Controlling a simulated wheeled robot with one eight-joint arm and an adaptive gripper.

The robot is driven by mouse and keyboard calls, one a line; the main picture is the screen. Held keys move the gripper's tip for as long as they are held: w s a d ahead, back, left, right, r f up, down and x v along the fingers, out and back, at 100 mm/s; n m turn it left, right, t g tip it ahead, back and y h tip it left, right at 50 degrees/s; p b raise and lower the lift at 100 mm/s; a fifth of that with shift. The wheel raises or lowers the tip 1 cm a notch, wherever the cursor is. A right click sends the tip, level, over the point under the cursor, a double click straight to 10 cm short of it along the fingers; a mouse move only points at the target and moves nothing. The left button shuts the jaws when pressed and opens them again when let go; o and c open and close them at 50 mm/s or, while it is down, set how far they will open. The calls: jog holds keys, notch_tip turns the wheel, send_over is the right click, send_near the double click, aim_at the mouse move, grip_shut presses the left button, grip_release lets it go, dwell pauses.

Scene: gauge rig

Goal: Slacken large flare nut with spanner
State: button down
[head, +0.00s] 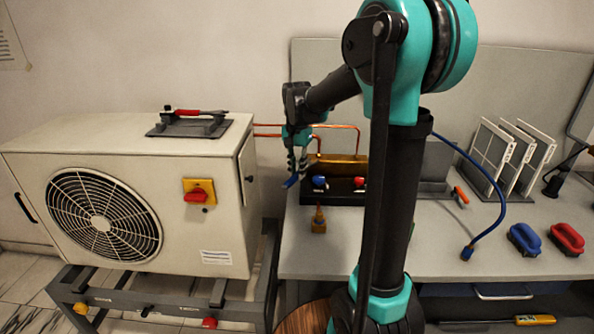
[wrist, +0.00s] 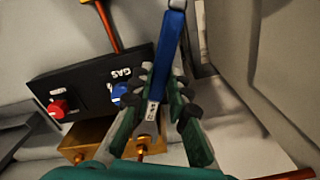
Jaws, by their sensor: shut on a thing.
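My gripper (head: 296,158) hangs between the white outdoor unit and the gauge board. It is shut on a blue spanner (wrist: 173,50), whose grey open-ended head (wrist: 149,127) shows between my fingers (wrist: 163,92) in the wrist view. In the head view a blue end of the spanner (head: 290,182) sticks out below my fingers. A brass block (wrist: 98,132) with small brass fittings (wrist: 79,157) lies beyond the spanner head. I cannot tell which fitting is the large flare nut, nor whether the spanner touches any. My fingers hide part of the block.
The white outdoor unit (head: 130,190) stands left, with a red-handled tool (head: 190,112) on top. A blue hose (head: 488,180) and brushes (head: 524,240) are right on the bench.

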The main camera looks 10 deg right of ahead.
jog(key=shift+w+d, duration=0.1)
jog(key=shift+w, duration=0.05)
jog(key=shift+w+d, duration=0.65)
jog(key=shift+w, duration=0.15)
jog(key=shift+w+d, duration=0.6)
jog(key=shift+w, duration=0.2)
dwell(1.3)
jog(key=c, duration=2.1)
grip_release()
grip_shut()
jog(key=shift+d, duration=0.1)
